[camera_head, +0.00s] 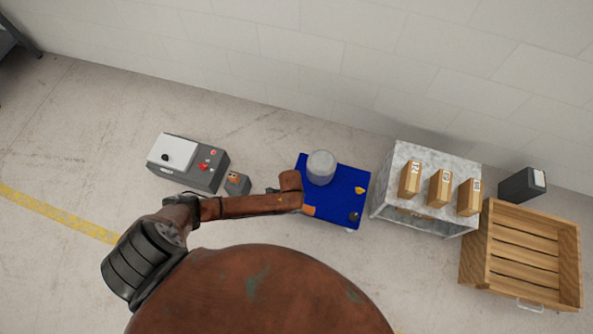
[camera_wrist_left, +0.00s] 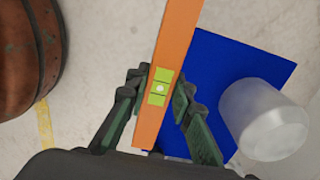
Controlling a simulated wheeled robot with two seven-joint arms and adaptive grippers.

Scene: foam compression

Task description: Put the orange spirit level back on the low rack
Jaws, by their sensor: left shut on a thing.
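The orange spirit level (camera_wrist_left: 178,40) with a yellow-green vial window runs between the fingers of my left gripper (camera_wrist_left: 160,92) in the left wrist view. The gripper is shut on it, above the blue top. In the head view my brown arm link hides most of the gripper, and a small orange piece (camera_head: 309,211) shows beside the link over the blue top. A low grey stand (camera_head: 405,160) with three brown boxes on top is right of it; it may be the rack, but I cannot tell. My right gripper is not in view.
The blue-topped table (camera_head: 345,180) carries a grey cylinder (camera_head: 320,167), also in the wrist view (camera_wrist_left: 265,120), and small yellow and dark items. A wooden crate (camera_head: 522,252) stands right of the stand. A grey control box (camera_head: 187,162) stands left. A wall runs behind.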

